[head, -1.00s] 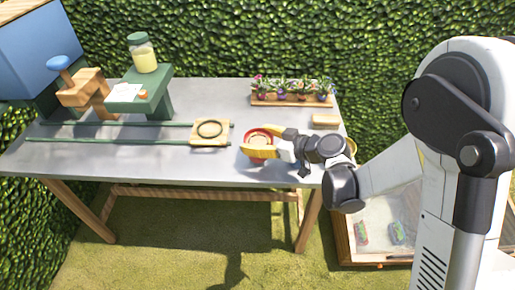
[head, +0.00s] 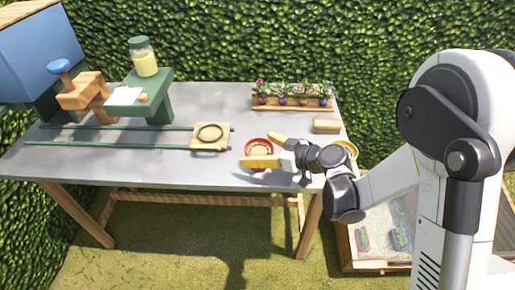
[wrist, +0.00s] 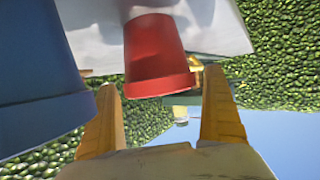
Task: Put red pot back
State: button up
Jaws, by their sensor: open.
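The red pot (head: 257,148) stands on the grey table at its front right part, with a brownish inside showing. My gripper (head: 259,149) reaches in from the right, open, with one yellow finger on the near side of the pot and the other towards its far side. In the wrist view, whose picture is upside down, the red pot (wrist: 155,50) shows between and beyond the spread fingertips (wrist: 161,80). Gaps show beside the pot, though I cannot tell whether a finger touches it.
A blue rimmed thing (wrist: 35,80) fills the wrist view's left edge. A board with a dark ring (head: 210,137) lies left of the pot, on green rails. A flower planter (head: 292,104), a wooden block (head: 326,126) and a yellow round thing (head: 350,149) are nearby. The table's front centre is clear.

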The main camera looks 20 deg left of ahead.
jog(key=s+d+r+m+h+p, duration=0.1)
jog(key=s+d+r+m+h, duration=0.3)
jog(key=d, duration=0.7)
jog(key=s+d+r+m+t+h+p, duration=0.1)
jog(key=s+d+r+m+h, duration=0.3)
jog(key=s+d, duration=0.5)
jog(key=s+d+r+m+t+h+p, duration=0.1)
jog(key=s+d+r+m+h, duration=0.3)
jog(key=d, duration=1)
notch_tip(320, 180, up, 3)
jog(key=s+m+p, duration=0.1)
jog(key=s, duration=0.2)
jog(key=shift+d+r+m+h, duration=0.15)
jog(key=shift+d+m+h, duration=0.15)
jog(key=shift+d, duration=0.1)
